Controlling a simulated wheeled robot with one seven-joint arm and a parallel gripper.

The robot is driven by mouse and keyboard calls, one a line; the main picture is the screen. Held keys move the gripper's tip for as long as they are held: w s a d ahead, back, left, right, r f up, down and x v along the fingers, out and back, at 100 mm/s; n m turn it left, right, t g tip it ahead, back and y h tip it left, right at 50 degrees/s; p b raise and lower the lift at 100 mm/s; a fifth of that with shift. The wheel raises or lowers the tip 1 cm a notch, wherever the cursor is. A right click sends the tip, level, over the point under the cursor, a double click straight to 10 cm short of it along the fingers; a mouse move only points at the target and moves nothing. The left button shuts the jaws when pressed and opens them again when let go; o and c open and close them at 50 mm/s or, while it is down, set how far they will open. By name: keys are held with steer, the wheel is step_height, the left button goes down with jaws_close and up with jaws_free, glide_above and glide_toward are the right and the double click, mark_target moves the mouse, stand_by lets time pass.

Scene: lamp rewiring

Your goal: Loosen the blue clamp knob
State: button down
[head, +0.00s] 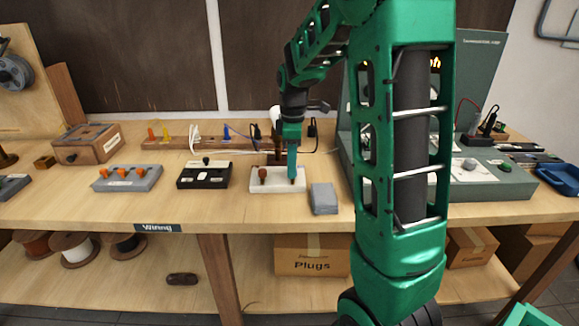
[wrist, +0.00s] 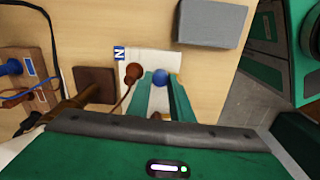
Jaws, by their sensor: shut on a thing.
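The blue clamp knob (wrist: 160,77) sits on a white terminal block (wrist: 138,60) and shows between my fingertips in the wrist view. My gripper (wrist: 162,80) points down at the block with its teal fingers on either side of the knob, shut on it. In the head view my gripper (head: 292,177) is over the right part of the white block (head: 277,187), and its fingers hide the blue knob there. A brown knob (wrist: 133,73) stands beside the blue one, near a blue "N" label (wrist: 119,53). It also shows in the head view (head: 262,175).
A grey block (head: 324,198) lies just right of the white block. A brown square base with a post (wrist: 95,85) is close to the white block. The table front is clear.

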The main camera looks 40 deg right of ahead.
steer(key=shift+w+d+r+n, duration=0.1)
steer(key=shift+w+n, duration=0.1)
steer(key=shift+n, duration=0.3)
steer(key=c, duration=1.9)
jaws_free()
steer(key=shift+o, duration=0.3)
steer(key=shift+s, duration=0.1)
step_height(320, 180, up, 11)
steer(key=shift+f, duration=0.2)
